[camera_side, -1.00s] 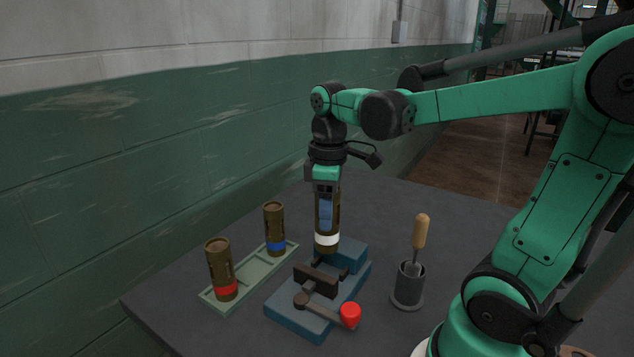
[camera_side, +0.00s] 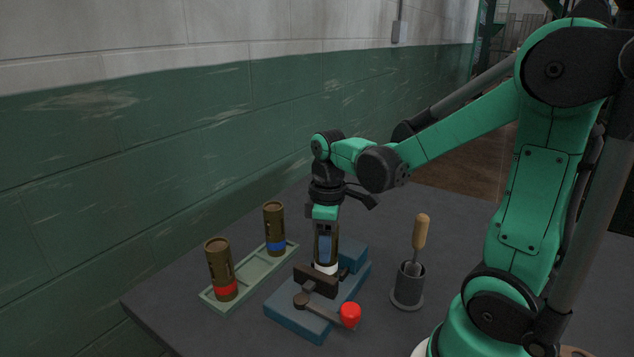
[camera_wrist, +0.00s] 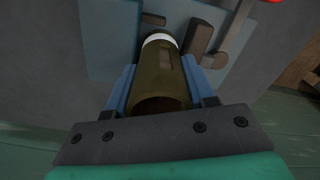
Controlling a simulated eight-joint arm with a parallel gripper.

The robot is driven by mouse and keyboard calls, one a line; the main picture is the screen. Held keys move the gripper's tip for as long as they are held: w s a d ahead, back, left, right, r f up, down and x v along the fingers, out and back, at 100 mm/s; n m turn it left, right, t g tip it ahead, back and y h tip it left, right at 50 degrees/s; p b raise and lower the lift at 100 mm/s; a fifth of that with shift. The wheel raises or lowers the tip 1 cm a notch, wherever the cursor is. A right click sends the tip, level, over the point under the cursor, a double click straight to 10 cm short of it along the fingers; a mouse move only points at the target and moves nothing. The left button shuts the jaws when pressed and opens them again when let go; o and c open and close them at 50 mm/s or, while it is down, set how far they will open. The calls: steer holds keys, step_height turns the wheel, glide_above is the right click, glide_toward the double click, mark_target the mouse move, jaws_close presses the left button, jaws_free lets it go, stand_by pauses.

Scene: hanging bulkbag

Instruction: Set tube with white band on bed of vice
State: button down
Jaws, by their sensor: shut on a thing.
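The brown tube with a white band (camera_side: 325,267) stands upright over the blue vice (camera_side: 295,321), between its dark front jaw and the blue block at the back. The front jaw hides the tube's foot, so I cannot tell whether it touches the bed. My gripper (camera_side: 325,245) is shut on the tube's upper part from above. In the wrist view the tube (camera_wrist: 160,85) lies between my blue fingers, its white band at the far end by the vice (camera_wrist: 110,40). The vice's lever with a red knob (camera_side: 350,315) points to the front right.
A pale green tray (camera_side: 255,270) at left holds a red-banded tube (camera_side: 221,268) and a blue-banded tube (camera_side: 274,229). A grey cup (camera_side: 408,287) with a wooden-handled tool (camera_side: 421,232) stands right of the vice. The table behind the vice is clear.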

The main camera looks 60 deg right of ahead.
stand_by(0.3)
steer(key=shift+c, duration=1.1)
jaws_free()
step_height(320, 180, up, 7)
steer(key=a+f+m+t, duration=0.1)
steer(key=a+m+t, duration=0.3)
steer(key=a+t, duration=0.3)
steer(key=shift+w+a+f+m, duration=0.25)
steer(key=shift+w+a+m, duration=0.1)
steer(key=shift+a, duration=0.35)
